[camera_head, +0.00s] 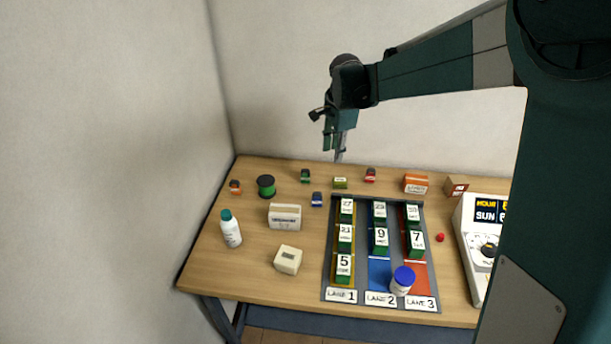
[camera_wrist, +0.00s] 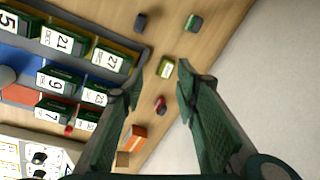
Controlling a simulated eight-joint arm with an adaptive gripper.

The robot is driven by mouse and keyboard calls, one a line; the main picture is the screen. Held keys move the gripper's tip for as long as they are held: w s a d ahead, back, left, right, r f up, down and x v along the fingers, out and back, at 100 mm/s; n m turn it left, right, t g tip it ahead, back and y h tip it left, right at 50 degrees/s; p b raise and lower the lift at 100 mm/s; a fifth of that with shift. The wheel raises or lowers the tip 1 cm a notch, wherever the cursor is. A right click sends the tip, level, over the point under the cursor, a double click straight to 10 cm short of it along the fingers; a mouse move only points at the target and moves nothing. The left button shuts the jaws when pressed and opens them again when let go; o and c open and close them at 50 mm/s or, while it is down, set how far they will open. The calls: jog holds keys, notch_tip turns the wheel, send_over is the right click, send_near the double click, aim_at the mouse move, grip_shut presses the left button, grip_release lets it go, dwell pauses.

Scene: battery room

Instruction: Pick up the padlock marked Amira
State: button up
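Several small padlock-like blocks stand on the table: orange (camera_head: 235,187), green (camera_head: 305,176), blue (camera_head: 317,199), yellow-green (camera_head: 340,183) and red (camera_head: 370,175). Their labels are too small to read, so I cannot tell which is marked Amira. My gripper (camera_head: 339,150) is above the back of the table, pointing down. In the wrist view my gripper (camera_wrist: 164,64) is open and empty, with the yellow-green block (camera_wrist: 167,69) showing between its fingertips. The red block (camera_wrist: 160,104) shows lower between the fingers, and the blue (camera_wrist: 141,22) and green (camera_wrist: 193,23) blocks lie beyond the tips.
A lane board (camera_head: 328,285) holds several numbered green boxes and a blue-lidded jar (camera_head: 402,281). A green spool (camera_head: 266,187), white bottle (camera_head: 231,229), labelled box (camera_head: 285,216), cream block (camera_head: 288,260), orange box (camera_head: 416,183) and control panel (camera_head: 484,245) stand around. A wall is behind.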

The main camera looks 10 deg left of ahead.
aim_at(304, 169)
jog(key=w+a+f+m+p, duration=0.1)
jog(key=w+a+f, duration=0.1)
jog(key=a+f, duration=0.2)
jog(key=w+a+f+m+g+p, duration=0.1)
jog(key=w+a+f, duration=0.2)
jog(key=f, duration=0.1)
jog(key=w+a+f+m, duration=0.2)
jog(key=a+f, duration=0.2)
jog(key=shift+w+a+f+g+h+p, duration=0.1)
jog(key=shift+w+a+g+h+p, duration=0.2)
jog(key=shift+g+p, duration=0.1)
jog(key=shift+f, duration=0.1)
jog(key=shift+f, duration=1.3)
jog(key=shift+s+f, duration=0.1)
jog(key=shift+f, duration=2.5)
grip_shut()
